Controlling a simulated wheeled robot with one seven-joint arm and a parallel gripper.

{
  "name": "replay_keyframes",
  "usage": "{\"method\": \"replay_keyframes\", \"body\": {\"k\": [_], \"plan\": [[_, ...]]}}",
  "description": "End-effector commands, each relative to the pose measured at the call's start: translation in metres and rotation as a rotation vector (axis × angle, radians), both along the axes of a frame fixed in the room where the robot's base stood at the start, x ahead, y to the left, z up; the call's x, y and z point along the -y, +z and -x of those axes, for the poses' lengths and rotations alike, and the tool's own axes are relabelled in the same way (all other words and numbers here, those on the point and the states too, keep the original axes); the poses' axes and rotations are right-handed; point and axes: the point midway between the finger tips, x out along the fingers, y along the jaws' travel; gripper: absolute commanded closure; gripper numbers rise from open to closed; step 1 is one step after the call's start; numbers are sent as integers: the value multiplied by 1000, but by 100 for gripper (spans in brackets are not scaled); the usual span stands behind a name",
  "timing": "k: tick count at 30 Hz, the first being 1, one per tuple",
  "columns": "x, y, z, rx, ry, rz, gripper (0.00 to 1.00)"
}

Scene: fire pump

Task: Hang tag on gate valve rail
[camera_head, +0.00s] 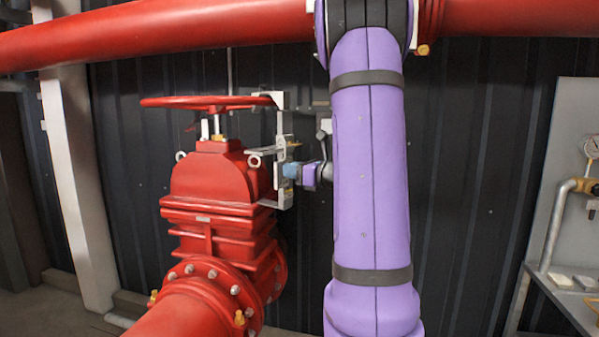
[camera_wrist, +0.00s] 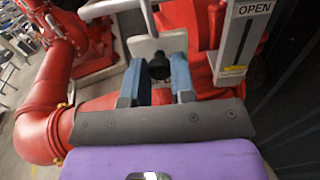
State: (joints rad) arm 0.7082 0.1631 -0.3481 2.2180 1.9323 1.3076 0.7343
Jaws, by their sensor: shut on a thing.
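My gripper (camera_wrist: 157,74) has blue fingers, shut on a black knob at the base of a pale grey plate, which I take to be the tag (camera_wrist: 156,44). A bent pale strip (camera_wrist: 112,7) rises from the plate. The upright rail (camera_wrist: 240,45), labelled OPEN, stands just right of the tag. In the head view my gripper (camera_head: 291,172) is at the right side of the rail (camera_head: 281,130), beside the red gate valve (camera_head: 207,177). Whether the tag's strip touches or hooks over the rail cannot be told. My purple arm hides the area to the right.
The valve's red handwheel (camera_head: 205,102) is above the body, level with the rail's top. A thick red pipe (camera_head: 170,32) crosses overhead. A dark ribbed wall (camera_head: 470,170) is behind. A panel with a gauge (camera_head: 592,147) stands at far right.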

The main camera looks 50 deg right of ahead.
Motion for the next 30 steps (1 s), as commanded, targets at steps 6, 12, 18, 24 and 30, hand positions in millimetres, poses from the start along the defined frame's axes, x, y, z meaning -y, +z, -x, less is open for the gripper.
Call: {"method": "replay_keyframes", "body": {"k": [6,12,18,24,30], "plan": [[-1,0,-15,0,0,1,89],[-1,-11,-18,-1,0,0,89],[-1,-20,-17,-1,0,0,89],[-1,-24,-17,-1,0,0,89],[-1,-24,-17,0,0,1,89]]}}
